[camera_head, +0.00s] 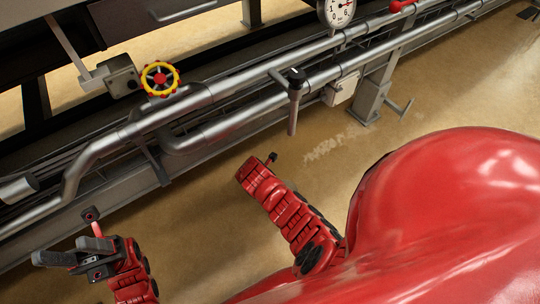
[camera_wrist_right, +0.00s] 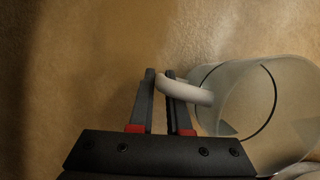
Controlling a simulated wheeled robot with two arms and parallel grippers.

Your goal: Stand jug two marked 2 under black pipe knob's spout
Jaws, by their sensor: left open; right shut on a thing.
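The black pipe knob (camera_head: 296,74) sits on the pipes in the head view. Its grey spout (camera_head: 293,112) points down over the floor. In the right wrist view a clear jug (camera_wrist_right: 255,100) with a white handle (camera_wrist_right: 190,92) lies to the right of the fingers. My right gripper (camera_wrist_right: 160,77) is shut on the handle. No number can be read on the jug. In the head view the right arm ends below and left of the spout; its fingers and the jug are hidden there. My left gripper (camera_head: 68,252) is open and empty at lower left.
A yellow and red valve wheel (camera_head: 160,78) stands on the pipes to the left. A gauge (camera_head: 339,10) and a red lever (camera_head: 400,5) are at the top. A grey post (camera_head: 370,100) stands right of the spout. The tan floor (camera_head: 320,145) below the spout is clear.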

